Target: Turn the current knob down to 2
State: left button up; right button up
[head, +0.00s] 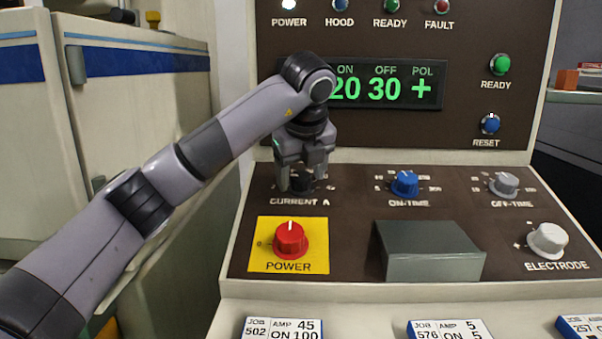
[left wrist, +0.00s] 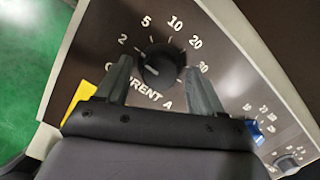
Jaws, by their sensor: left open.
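The black current knob (head: 301,184) is on the sloped brown panel, above the label CURRENT A. In the left wrist view the knob (left wrist: 160,64) sits inside a scale reading 2, 5, 10, 20 and 30. A short pale mark on it points lower left, below the 2 side of the scale. My left gripper (head: 301,182) is above the knob, pointing down. In the left wrist view its fingers (left wrist: 162,82) are open, one on each side of the knob, with gaps visible. My right gripper is out of view.
A red POWER knob (head: 290,240) on a yellow plate is just in front. The blue ON-TIME knob (head: 405,184) and grey OFF-TIME knob (head: 504,185) are to the right. A grey box (head: 428,250) rises from the panel. My arm partly covers the green display (head: 400,89).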

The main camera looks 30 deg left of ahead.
pick_arm(q)
jog(key=p+v, duration=0.1)
jog(key=v, duration=0.4)
jog(key=shift+a, duration=0.1)
jog(key=shift+v, duration=0.95)
